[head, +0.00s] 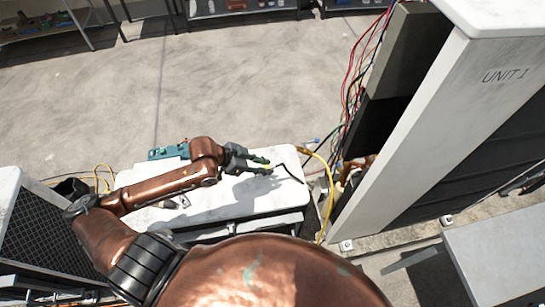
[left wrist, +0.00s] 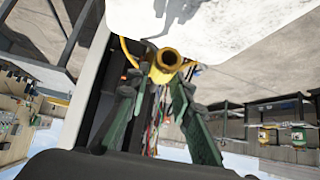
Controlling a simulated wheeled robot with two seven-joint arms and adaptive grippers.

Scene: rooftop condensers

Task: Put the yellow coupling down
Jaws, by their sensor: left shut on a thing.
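My left gripper (head: 254,162) reaches over the white work top (head: 222,205) from the left in the head view, with its shadow on the surface. In the left wrist view its green fingers (left wrist: 155,88) are closed on the yellow coupling (left wrist: 168,60), a short ring-shaped piece with its round opening showing. In the head view the coupling is a small yellow spot (head: 267,170) at the fingertips, near the right end of the top. How high it is above the top cannot be told. My right gripper is not in view.
A yellow hose (head: 326,190) and coloured wires (head: 350,95) run beside the tall cabinet marked UNIT 1 (head: 425,120). A teal item (head: 168,152) sits at the back edge. The top's front middle looks mostly clear.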

